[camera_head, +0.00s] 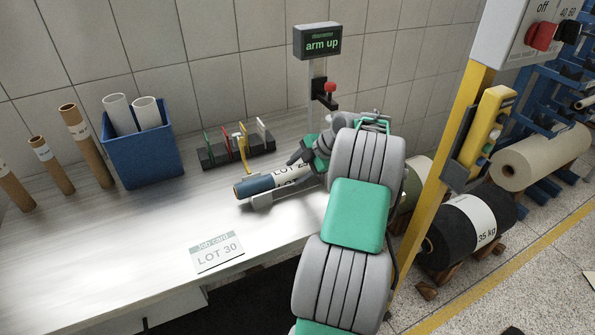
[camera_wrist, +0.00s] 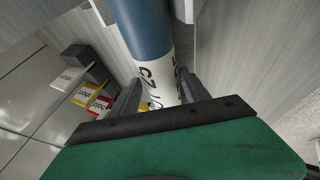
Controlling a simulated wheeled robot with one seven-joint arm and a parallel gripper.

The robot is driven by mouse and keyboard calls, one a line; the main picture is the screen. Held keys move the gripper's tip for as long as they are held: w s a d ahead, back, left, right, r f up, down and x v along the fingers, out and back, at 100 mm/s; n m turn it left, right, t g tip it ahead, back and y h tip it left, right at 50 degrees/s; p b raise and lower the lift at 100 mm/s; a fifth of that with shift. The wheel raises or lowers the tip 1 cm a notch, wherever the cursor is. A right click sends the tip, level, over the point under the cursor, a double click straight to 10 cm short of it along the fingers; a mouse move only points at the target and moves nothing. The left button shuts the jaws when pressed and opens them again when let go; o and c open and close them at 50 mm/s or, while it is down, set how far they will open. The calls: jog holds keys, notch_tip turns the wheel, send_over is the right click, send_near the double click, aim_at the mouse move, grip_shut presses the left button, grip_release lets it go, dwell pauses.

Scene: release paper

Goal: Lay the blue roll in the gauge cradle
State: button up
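The blue roll (camera_head: 252,186), with a white lot label (camera_head: 288,175) at its right part, lies roughly level at the grey gauge cradle (camera_head: 262,202) on the bench. The cradle is partly hidden under the roll, so I cannot tell whether the roll rests fully in it. My gripper (camera_head: 307,162) is at the label end. In the wrist view the blue roll (camera_wrist: 146,32) runs between the two fingers of my gripper (camera_wrist: 158,88), one on each side of the label. Whether they press on it is not clear.
A gauge display (camera_head: 318,42) reads "arm up" above a post with a red knob (camera_head: 330,88). A rack of coloured cards (camera_head: 237,150) stands behind the roll. A blue bin (camera_head: 143,155) with white tubes and several brown tubes stand left. A job card (camera_head: 217,253) reads "LOT 30".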

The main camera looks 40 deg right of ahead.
jog(key=o, duration=0.3)
jog(key=v, duration=0.8)
jog(key=w+a+r+m+g, duration=0.1)
jog(key=a+m, duration=0.2)
jog(key=a, duration=0.6)
jog(key=w+a+r+m+h, duration=0.1)
jog(key=a+r+m, duration=0.1)
jog(key=a, duration=0.7)
jog(key=w+a+r+m+g, duration=0.1)
jog(key=a+m, duration=0.2)
jog(key=a, duration=0.5)
jog(key=s+a+f+m+g+h, duration=0.1)
jog(key=s+a+f+m, duration=0.3)
jog(key=s+a, duration=0.9)
jog(key=s+m+h, duration=0.1)
jog(key=s+m, duration=0.1)
jog(key=m, duration=0.1)
jog(key=shift+m, duration=0.4)
jog(key=shift+s+f, duration=0.1)
jog(key=shift+s, duration=0.05)
